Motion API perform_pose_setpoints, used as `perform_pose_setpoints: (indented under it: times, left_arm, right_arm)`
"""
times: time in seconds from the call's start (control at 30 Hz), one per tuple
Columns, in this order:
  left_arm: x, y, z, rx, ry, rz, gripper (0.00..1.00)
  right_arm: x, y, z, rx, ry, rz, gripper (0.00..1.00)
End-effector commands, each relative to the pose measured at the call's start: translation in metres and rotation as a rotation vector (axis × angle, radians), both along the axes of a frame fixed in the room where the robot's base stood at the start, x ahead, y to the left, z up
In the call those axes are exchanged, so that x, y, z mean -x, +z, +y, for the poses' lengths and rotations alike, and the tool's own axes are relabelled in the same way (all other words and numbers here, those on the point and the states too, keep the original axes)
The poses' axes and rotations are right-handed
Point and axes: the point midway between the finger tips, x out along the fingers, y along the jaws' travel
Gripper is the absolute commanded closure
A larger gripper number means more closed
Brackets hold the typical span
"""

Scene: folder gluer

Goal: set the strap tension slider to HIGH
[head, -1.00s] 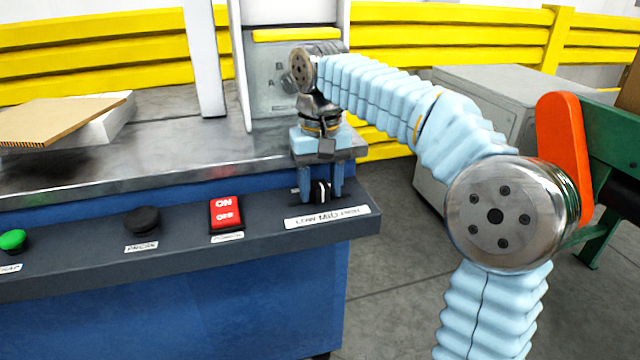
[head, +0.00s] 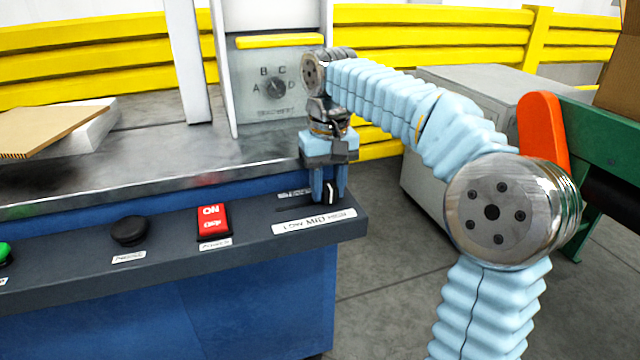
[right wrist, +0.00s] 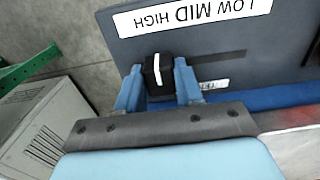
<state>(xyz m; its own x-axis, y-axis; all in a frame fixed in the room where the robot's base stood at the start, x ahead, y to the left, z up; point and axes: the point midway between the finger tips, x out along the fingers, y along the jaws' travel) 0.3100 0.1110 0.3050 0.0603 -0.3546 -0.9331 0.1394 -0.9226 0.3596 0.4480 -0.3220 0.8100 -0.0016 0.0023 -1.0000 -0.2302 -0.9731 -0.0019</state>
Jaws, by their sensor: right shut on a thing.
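The strap tension slider has a black knob with a white line (head: 331,195), at the right end of its slot on the panel's right part. Its LOW MID HIGH label (head: 314,221) lies in front of it. In the right wrist view the label is upside down and the knob (right wrist: 157,72) stands beside the word HIGH, with the dark slot (right wrist: 222,60) running off to the right. My right gripper (head: 330,199) points down with its blue fingers either side of the knob, shut on it. My left gripper is not in view.
A dial plate (head: 277,88) stands behind the metal table (head: 190,155). The panel's right edge is close to my gripper.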

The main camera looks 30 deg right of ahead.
Motion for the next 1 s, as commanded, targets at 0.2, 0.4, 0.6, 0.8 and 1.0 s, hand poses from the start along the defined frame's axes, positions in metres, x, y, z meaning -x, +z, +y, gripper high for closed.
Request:
perform_pose_setpoints:
  times: [0.2, 0.4, 0.6, 0.8, 1.0]
  left_arm:
    - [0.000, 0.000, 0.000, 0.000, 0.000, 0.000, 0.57]
    - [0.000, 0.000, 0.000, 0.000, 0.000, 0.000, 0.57]
    - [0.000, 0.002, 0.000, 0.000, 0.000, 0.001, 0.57]
    - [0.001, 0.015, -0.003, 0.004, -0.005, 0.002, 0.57]
    - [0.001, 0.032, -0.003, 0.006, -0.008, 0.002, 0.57]
  right_arm:
    - [0.000, 0.001, -0.004, 0.007, -0.007, -0.002, 0.49]
    - [0.000, 0.001, -0.003, 0.005, -0.005, -0.002, 0.43]
    - [0.000, 0.006, -0.002, 0.005, -0.005, -0.002, 0.43]
    - [-0.001, 0.044, -0.002, 0.004, -0.005, -0.005, 0.43]
    - [-0.001, 0.096, -0.002, 0.005, -0.004, -0.004, 0.43]
